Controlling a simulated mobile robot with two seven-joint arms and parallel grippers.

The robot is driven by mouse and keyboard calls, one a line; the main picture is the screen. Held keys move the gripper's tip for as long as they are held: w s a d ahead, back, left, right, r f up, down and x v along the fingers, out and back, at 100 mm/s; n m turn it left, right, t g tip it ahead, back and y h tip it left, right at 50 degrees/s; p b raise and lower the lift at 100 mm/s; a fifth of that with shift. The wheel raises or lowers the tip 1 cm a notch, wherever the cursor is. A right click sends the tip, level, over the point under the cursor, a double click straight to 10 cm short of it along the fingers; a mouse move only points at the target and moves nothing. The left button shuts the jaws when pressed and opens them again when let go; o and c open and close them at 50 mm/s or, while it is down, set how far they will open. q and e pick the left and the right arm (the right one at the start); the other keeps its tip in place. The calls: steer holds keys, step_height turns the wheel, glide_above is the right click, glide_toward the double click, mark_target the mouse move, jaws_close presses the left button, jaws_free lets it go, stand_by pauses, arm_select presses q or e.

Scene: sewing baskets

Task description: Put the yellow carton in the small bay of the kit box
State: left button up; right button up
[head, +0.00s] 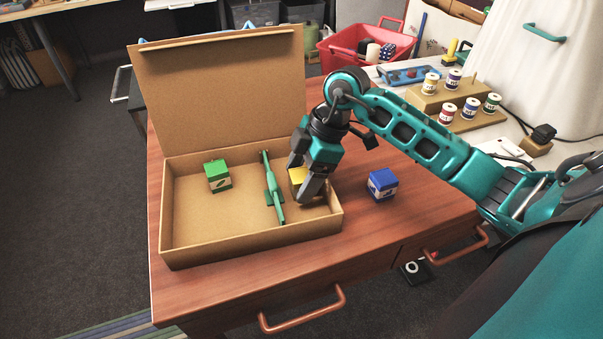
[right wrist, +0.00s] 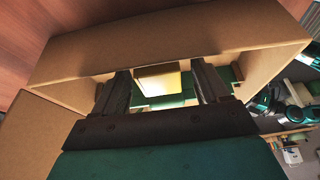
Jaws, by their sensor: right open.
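The open cardboard kit box (head: 215,243) lies on the wooden table, with a green divider (head: 271,188) splitting it into a large left bay and a small right bay. The yellow carton (head: 297,175) is in the small bay, partly hidden by my right gripper (head: 303,187). In the right wrist view the yellow carton (right wrist: 158,82) is between the two fingers of my right gripper (right wrist: 162,88), which are open with a gap showing on each side. Whether the carton rests fully on the bay floor is hidden. My left gripper is not in view.
A green carton (head: 217,176) stands in the large bay. A blue carton (head: 382,184) stands on the table (head: 425,215) right of the box. The raised lid (head: 225,90) stands behind the box. Thread spools on a wooden stand (head: 440,115) and a red basket (head: 340,60) are farther back.

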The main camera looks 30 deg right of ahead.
steer(key=p+v, duration=0.2)
steer(key=v, duration=0.9)
steer(key=shift+d+r, duration=0.15)
steer(key=shift+r, duration=0.2)
steer(key=shift+d+r, duration=0.1)
steer(key=shift+r, duration=0.15)
steer(key=shift+s, duration=0.1)
